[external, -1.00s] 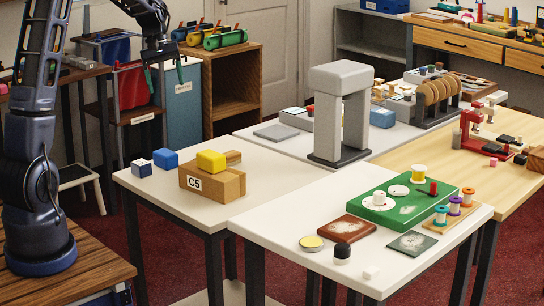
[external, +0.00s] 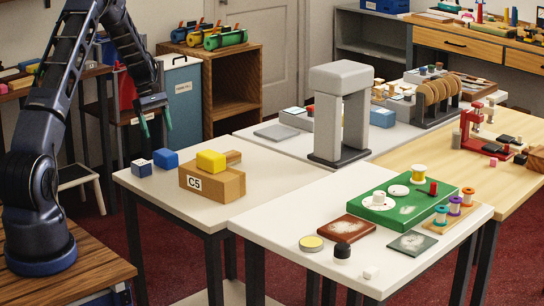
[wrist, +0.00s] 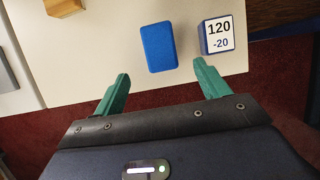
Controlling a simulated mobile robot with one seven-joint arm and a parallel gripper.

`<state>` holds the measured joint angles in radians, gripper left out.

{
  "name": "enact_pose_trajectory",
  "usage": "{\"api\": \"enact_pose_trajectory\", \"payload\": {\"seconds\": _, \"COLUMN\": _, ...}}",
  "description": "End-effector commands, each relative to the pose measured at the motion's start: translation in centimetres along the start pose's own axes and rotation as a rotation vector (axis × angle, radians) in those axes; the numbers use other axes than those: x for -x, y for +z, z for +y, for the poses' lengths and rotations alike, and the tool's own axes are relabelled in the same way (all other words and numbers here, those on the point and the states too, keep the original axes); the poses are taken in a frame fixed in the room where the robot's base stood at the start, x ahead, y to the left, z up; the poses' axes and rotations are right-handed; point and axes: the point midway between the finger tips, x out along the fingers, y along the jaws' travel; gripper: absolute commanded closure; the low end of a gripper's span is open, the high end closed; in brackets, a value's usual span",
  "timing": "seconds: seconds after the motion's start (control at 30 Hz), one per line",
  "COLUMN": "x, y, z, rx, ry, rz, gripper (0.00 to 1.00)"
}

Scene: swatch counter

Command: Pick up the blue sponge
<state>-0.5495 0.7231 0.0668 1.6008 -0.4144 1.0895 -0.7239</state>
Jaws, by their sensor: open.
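The blue sponge (external: 165,159) is a small solid-blue block lying on the white table near its far left corner. It also shows in the wrist view (wrist: 158,47), near the top middle, ahead of and between the fingertips. My gripper (external: 155,118) is above the table's far left edge, over and a little left of the sponge. Its green fingers are spread apart with nothing between them, and in the wrist view (wrist: 158,82) they do not touch the sponge.
A blue-and-white block (wrist: 218,36) marked "120 -20" sits right beside the sponge; the external view shows it nearer the table's left edge (external: 141,167). A wooden C5 box (external: 212,182) bears a yellow block (external: 211,161). The white table (external: 190,214) is clear in front.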

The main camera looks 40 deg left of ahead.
Motion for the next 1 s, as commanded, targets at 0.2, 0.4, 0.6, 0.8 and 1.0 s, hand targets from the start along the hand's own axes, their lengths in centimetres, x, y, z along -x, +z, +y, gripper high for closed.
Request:
{"api": "enact_pose_trajectory", "payload": {"seconds": 0.2, "x": -2.8, "y": 0.1, "z": -0.1, "rx": -0.001, "ry": -0.003, "rz": -0.001, "gripper": 0.25}}
{"api": "enact_pose_trajectory", "payload": {"seconds": 0.4, "x": -5.0, "y": 0.1, "z": 0.0, "rx": -0.002, "ry": -0.001, "rz": 0.0, "gripper": 0.25}}
{"api": "enact_pose_trajectory", "payload": {"seconds": 0.6, "x": -6.2, "y": 0.3, "z": -0.1, "rx": -0.002, "ry": -0.002, "rz": -0.001, "gripper": 0.25}}
{"api": "enact_pose_trajectory", "payload": {"seconds": 0.8, "x": -9.0, "y": 0.4, "z": -0.1, "rx": -0.002, "ry": -0.002, "rz": -0.001, "gripper": 0.25}}
{"api": "enact_pose_trajectory", "payload": {"seconds": 1.0, "x": -10.2, "y": 0.4, "z": 0.0, "rx": -0.002, "ry": 0.0, "rz": 0.0, "gripper": 0.25}}
